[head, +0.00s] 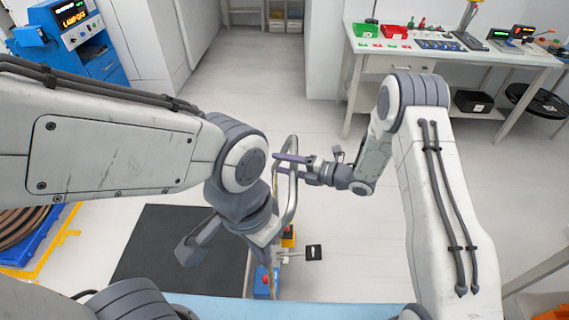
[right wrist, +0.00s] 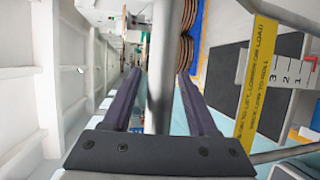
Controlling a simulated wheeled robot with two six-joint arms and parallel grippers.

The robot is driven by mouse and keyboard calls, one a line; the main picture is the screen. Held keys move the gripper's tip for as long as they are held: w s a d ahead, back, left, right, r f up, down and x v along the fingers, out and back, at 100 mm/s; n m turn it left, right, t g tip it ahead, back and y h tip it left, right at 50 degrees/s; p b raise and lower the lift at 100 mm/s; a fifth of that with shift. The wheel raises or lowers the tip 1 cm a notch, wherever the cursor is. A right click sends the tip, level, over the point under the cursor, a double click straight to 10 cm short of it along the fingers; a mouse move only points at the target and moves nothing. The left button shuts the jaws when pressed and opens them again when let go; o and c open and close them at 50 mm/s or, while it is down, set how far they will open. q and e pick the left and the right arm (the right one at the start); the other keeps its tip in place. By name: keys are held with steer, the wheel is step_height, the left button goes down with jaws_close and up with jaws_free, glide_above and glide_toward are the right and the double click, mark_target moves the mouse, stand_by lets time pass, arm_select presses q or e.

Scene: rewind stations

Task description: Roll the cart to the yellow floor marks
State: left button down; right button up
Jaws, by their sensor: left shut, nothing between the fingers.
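The cart's silver handle loop (head: 292,195) stands near the middle of the head view; its bar (right wrist: 160,70) runs upright through the right wrist view. My right gripper (head: 278,164) is open, with one finger on each side of the bar and gaps showing. My left gripper (head: 264,256) is shut and empty, low beside the handle, partly hidden by its own wrist. A yellow label strip (right wrist: 257,85) and a numbered scale (right wrist: 290,72) show beside the bar. Yellow floor marks (head: 70,234) lie at the left. Much of the cart is hidden.
A blue pallet with brown coils (head: 22,228) lies by the yellow marks. A black rectangle (head: 150,245) lies left of the handle. A blue machine (head: 72,38) stands at upper left. A workbench (head: 440,58) stands at upper right. Pale floor between them is clear.

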jaws_close()
stand_by(1.2)
